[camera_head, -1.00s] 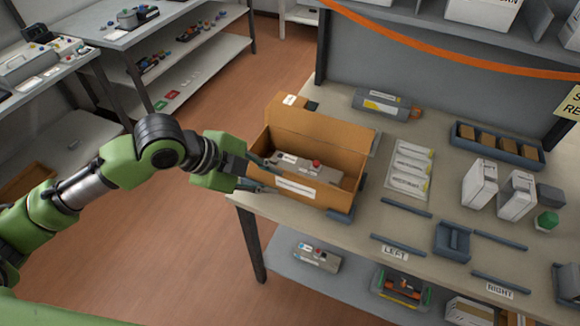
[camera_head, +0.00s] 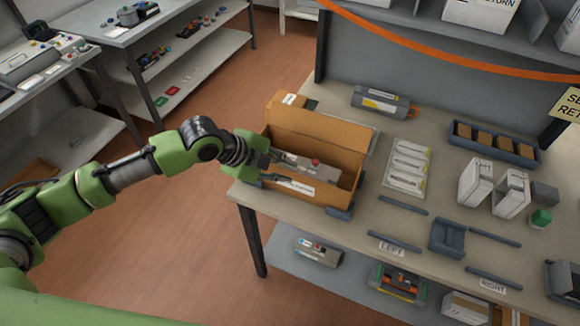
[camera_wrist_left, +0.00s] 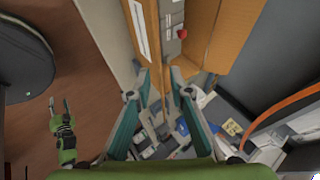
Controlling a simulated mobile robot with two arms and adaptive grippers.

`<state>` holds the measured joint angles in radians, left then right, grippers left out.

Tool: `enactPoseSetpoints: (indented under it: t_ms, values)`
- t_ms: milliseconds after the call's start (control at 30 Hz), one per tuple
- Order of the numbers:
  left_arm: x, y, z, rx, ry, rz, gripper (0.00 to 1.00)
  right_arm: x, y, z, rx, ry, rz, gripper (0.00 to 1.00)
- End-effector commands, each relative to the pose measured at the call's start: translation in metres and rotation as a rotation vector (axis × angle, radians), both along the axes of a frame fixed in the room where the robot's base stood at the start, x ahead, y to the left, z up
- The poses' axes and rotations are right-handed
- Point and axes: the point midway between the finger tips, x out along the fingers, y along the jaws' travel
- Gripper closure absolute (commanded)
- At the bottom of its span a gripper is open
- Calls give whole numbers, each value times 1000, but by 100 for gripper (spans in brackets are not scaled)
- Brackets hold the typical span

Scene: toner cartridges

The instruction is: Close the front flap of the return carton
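The open brown return carton (camera_head: 325,133) stands at the table's left front corner. Its tall back panel is upright. Its low front side (camera_head: 325,196) bears a white label; I cannot clearly tell flap from wall there. A grey toner cartridge (camera_head: 300,160) with a red knob lies inside. My left gripper (camera_head: 284,168) is at the carton's front left, its fingers apart. In the left wrist view its fingertips (camera_wrist_left: 160,76) sit on either side of a cardboard panel's edge (camera_wrist_left: 153,40), with gaps visible. My right gripper (camera_wrist_left: 59,104) shows open, away from the carton.
Another cartridge (camera_head: 384,103) lies behind the carton, and a sheet of labels (camera_head: 407,168) lies to its right. Further right are white boxes (camera_head: 475,182), a grey tray (camera_head: 495,145) and blue-grey bars. An orange strap (camera_head: 440,58) hangs across the back.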

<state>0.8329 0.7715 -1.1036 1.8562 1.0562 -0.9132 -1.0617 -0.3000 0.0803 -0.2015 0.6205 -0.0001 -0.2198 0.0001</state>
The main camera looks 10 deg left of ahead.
Motion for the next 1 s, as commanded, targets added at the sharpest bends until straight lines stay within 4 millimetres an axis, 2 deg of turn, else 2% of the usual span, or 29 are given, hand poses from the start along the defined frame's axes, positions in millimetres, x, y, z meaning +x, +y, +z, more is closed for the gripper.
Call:
enactPoseSetpoints:
  t_ms: [200, 533, 600, 1000]
  values:
    - [8, -11, -15, 0, 0, 0, 81, 0, -2, 6, -2, 1, 0, 60]
    - [10, -13, -18, 0, -1, 0, 81, 0, -2, 6, -2, 1, -1, 60]
    - [10, -13, -18, 0, -1, 0, 99, 0, -2, 6, -2, 1, -2, 60]
    - [11, -13, -15, 7, 19, 1, 100, 0, -2, 10, -2, 1, -2, 60]
